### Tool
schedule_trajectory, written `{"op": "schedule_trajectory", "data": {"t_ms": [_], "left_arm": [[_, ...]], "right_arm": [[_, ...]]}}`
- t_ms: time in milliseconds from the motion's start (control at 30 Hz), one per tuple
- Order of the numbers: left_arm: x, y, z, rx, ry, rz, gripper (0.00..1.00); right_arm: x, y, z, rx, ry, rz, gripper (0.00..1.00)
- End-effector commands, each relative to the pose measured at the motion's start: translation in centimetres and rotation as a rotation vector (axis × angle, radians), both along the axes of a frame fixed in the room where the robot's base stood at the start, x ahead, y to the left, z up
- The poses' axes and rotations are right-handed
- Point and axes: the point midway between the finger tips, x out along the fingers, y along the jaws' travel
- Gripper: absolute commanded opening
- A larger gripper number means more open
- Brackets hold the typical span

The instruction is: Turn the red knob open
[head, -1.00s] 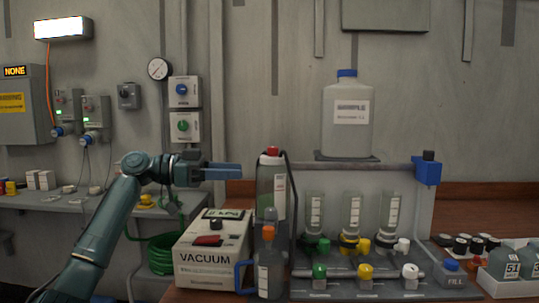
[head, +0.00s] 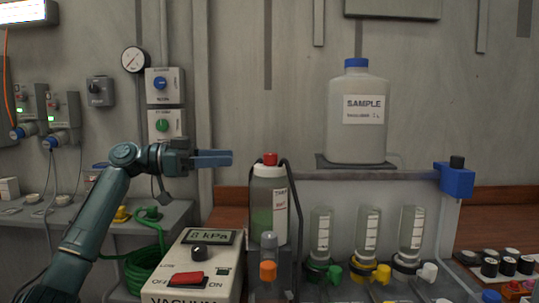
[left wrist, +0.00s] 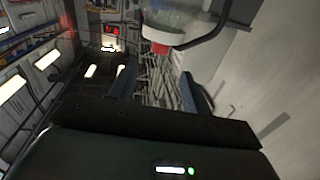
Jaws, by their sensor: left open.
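A red knob-like cap (head: 270,159) tops a clear bottle (head: 268,205) with green contents and a white label, at the middle of the head view. No other round red knob shows clearly. My left gripper (head: 230,158) is open and empty, left of the cap at about its height in the picture, fingers pointing right. A gap shows between them. In the left wrist view my two fingers (left wrist: 158,90) stand apart, and the red cap (left wrist: 160,48) shows beyond them with the bottle, upside down. My right gripper is not in view.
A vacuum box (head: 192,265) with a red rocker switch (head: 186,279) stands below my left gripper. A rack right of the bottle has green (head: 334,273), yellow (head: 382,273) and white (head: 428,271) valve knobs. A sample jug (head: 357,115) stands on its shelf. Black tubing runs beside the bottle.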

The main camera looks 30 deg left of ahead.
Motion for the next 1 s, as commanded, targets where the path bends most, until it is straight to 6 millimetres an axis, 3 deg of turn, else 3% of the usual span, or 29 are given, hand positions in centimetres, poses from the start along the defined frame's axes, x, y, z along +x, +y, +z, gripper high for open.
{"op": "schedule_trajectory", "data": {"t_ms": [300,500,967,1000], "left_arm": [[4.3,-5.2,0.3,0.0,-0.001,-0.003,0.48],[6.3,-7.5,0.2,-0.001,-0.001,-0.002,0.48],[7.1,-8.4,0.0,0.001,-0.001,0.001,0.48],[7.1,-8.4,0.0,0.001,-0.001,0.001,0.45]], "right_arm": [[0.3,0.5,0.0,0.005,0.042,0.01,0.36],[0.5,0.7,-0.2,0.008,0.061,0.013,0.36],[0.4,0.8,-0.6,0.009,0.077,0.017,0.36],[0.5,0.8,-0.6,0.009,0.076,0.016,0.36]]}}
